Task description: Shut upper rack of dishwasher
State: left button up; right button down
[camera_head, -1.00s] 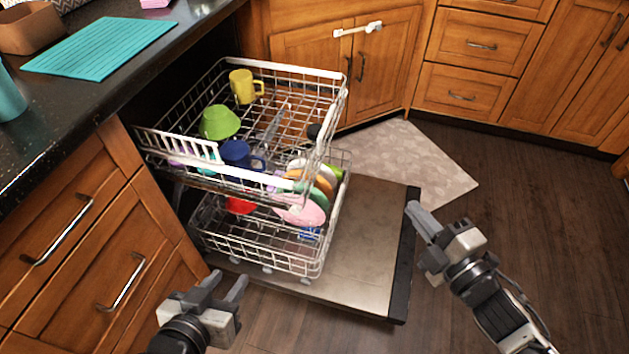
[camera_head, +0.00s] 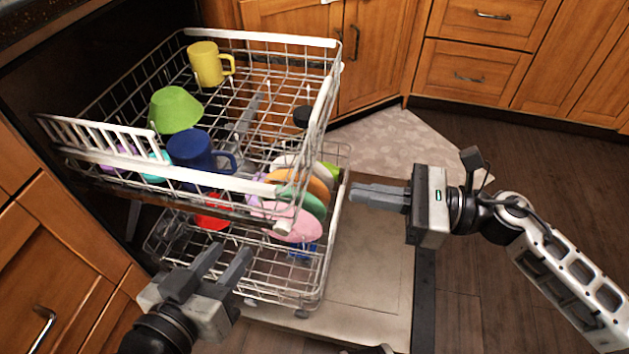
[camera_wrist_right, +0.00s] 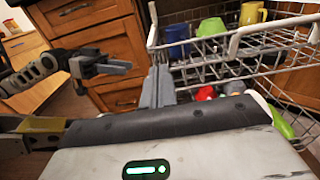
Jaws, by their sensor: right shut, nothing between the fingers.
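The upper rack (camera_head: 110,163) of the dishwasher is pulled out, above the lower rack (camera_head: 275,283), which is also out. The upper rack also shows in the right wrist view (camera_wrist_right: 275,25). It holds a yellow mug (camera_head: 207,65), a green bowl (camera_head: 174,110) and a blue mug (camera_head: 190,150). My right gripper (camera_head: 352,191) is shut and empty, to the right of the upper rack's outer end and apart from it. My left gripper (camera_head: 222,258) is open and empty, in front of the racks' near side, low in the head view.
The lower rack holds several plates, including a pink one (camera_head: 292,226), and a red item (camera_head: 212,213). The lowered dishwasher door (camera_head: 375,265) lies under it. Wooden cabinets (camera_head: 480,70) stand behind. A dark counter (camera_head: 40,25) is at upper left. Floor at right is open.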

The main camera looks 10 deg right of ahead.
aim_at(294, 180)
jog(key=x, duration=0.8)
jog(key=shift+w, duration=0.1)
jog(key=shift+w+a, duration=0.1)
